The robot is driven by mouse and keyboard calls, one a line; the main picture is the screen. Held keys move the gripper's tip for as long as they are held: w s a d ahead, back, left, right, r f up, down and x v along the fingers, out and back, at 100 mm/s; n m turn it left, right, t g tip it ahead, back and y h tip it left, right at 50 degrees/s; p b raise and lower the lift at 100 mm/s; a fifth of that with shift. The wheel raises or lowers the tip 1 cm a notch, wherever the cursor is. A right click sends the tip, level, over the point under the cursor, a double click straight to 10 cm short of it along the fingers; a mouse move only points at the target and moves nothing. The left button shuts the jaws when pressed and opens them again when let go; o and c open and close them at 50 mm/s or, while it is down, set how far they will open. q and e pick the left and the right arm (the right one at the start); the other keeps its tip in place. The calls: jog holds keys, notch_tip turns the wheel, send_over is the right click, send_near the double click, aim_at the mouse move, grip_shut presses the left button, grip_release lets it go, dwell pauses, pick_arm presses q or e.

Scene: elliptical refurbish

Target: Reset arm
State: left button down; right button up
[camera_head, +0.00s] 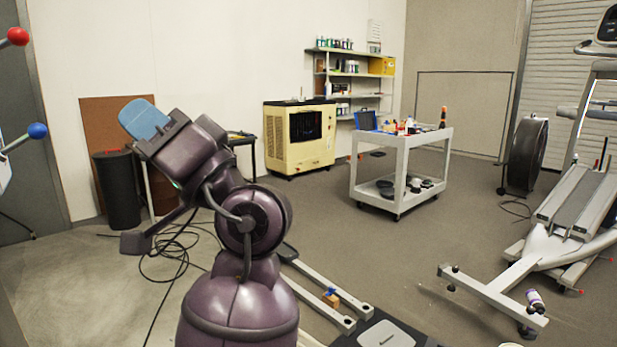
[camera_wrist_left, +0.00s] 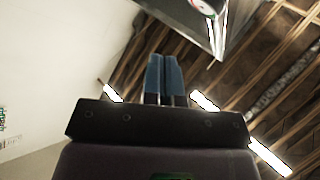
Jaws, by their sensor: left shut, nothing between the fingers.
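My left arm stands folded upward in the middle foreground of the head view. My left gripper (camera_head: 143,118) has blue fingers and is raised to the upper left, in front of the pale wall. In the left wrist view its two blue fingers (camera_wrist_left: 166,78) are side by side and shut with nothing held between them. They point up toward the ceiling. My right gripper is not in either view.
A grey cart (camera_head: 400,170) with tools stands at centre right. A cream cabinet (camera_head: 298,138) and wall shelves (camera_head: 352,75) are behind it. Cables (camera_head: 172,250) lie on the floor. Open floor (camera_head: 330,225) lies in between.

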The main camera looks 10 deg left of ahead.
pick_arm(q)
jog(key=w+a+f+m+t+h+p, duration=0.1)
jog(key=w+f+m+t+h+p, duration=0.15)
jog(key=f+m+t+h, duration=0.65)
jog(key=w+a+f+m+t+h+p, duration=0.25)
jog(key=f+m+t+h, duration=0.25)
jog(key=f, duration=0.7)
jog(key=s+f+g+h+p, duration=0.1)
jog(key=s+f+h, duration=0.2)
jog(key=f, duration=0.5)
jog(key=s+f+g+h+p, duration=0.1)
jog(key=s+f+h, duration=0.25)
jog(key=f, duration=0.35)
jog(key=s+f+n+g+h+p, duration=0.2)
jog(key=s+f, duration=0.5)
jog(key=s, duration=0.5)
jog(key=s+f+n+g+h+p, duration=0.2)
jog(key=s+f, duration=0.5)
jog(key=s, duration=0.5)
jog(key=shift+s+a+f+n+g, duration=0.2)
jog(key=shift+a+f+n+g, duration=0.1)
jog(key=shift+f+n, duration=0.15)
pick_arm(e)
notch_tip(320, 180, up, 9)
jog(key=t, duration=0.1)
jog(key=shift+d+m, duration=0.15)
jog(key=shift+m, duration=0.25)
